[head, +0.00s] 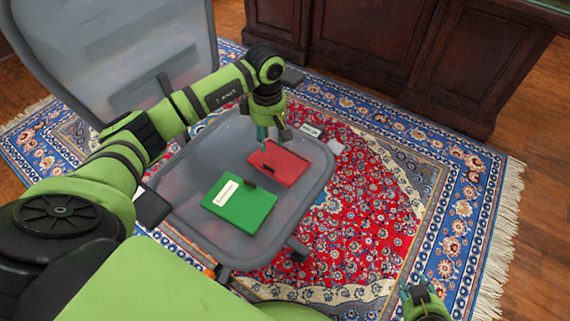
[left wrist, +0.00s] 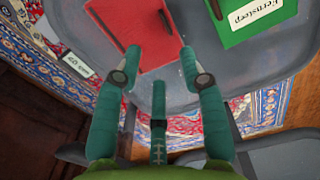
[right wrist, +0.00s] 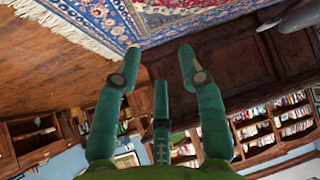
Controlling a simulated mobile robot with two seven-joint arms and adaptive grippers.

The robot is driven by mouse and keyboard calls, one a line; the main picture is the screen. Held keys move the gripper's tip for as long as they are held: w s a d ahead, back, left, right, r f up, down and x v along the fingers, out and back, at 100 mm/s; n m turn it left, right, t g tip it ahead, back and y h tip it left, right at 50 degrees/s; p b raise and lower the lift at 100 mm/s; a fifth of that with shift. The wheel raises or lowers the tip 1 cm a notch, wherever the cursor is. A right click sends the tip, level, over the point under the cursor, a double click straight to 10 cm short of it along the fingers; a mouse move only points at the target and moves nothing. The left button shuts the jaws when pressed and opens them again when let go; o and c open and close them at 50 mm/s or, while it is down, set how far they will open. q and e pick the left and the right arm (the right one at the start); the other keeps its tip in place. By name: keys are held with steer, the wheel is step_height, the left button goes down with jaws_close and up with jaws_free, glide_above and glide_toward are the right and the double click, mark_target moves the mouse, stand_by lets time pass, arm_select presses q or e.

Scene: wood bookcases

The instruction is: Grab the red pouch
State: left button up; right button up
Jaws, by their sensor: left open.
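The red pouch (head: 281,163) lies flat on the grey chair seat (head: 190,171), near its far right edge. It also shows in the left wrist view (left wrist: 132,30). A green pouch (head: 240,204) with a white label lies nearer, beside it. My left gripper (head: 264,143) is above the far left corner of the red pouch, pointing down. In the left wrist view its fingers (left wrist: 160,75) are apart, with nothing between them, and the red pouch lies just ahead of the tips. My right gripper (head: 415,296) is low at the right; in the right wrist view its fingers (right wrist: 160,75) are spread and empty.
The chair's backrest (head: 120,50) rises behind my left arm. A patterned rug (head: 370,220) lies under the chair. A dark wooden desk (head: 400,50) stands at the back. Bookshelves (right wrist: 270,125) show in the right wrist view. The rug right of the chair is clear.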

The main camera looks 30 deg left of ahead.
arm_select(q)
steer(key=b, duration=0.3)
glide_above(270, 166)
steer(key=f, duration=0.5)
steer(key=shift+w+f, duration=0.25)
steer(key=shift+f, duration=0.15)
steer(key=f, duration=0.1)
steer(key=f+b, duration=0.1)
steer(key=f, duration=0.1)
steer(key=f+b, duration=0.1)
steer(key=f, duration=0.1)
steer(key=shift+s+d, duration=0.1)
steer(key=shift+s, duration=0.15)
arm_select(e)
steer(key=w+a+r+t+y, duration=0.1)
steer(key=r+t, duration=0.2)
steer(key=r, duration=0.5)
steer(key=w+a+r+n+t+y, duration=0.1)
steer(key=r+t, duration=0.3)
steer(key=r, duration=0.4)
steer(key=w+a+r+t+y, duration=0.1)
steer(key=a+r+t+y, duration=0.1)
steer(key=r, duration=0.6)
steer(key=shift+w+a+n+t+y, duration=0.15)
steer(key=shift+a+n+t+y, duration=0.15)
steer(key=shift+a+t, duration=0.5)
arm_select(q)
steer(key=shift+c, duration=0.4)
jaws_close()
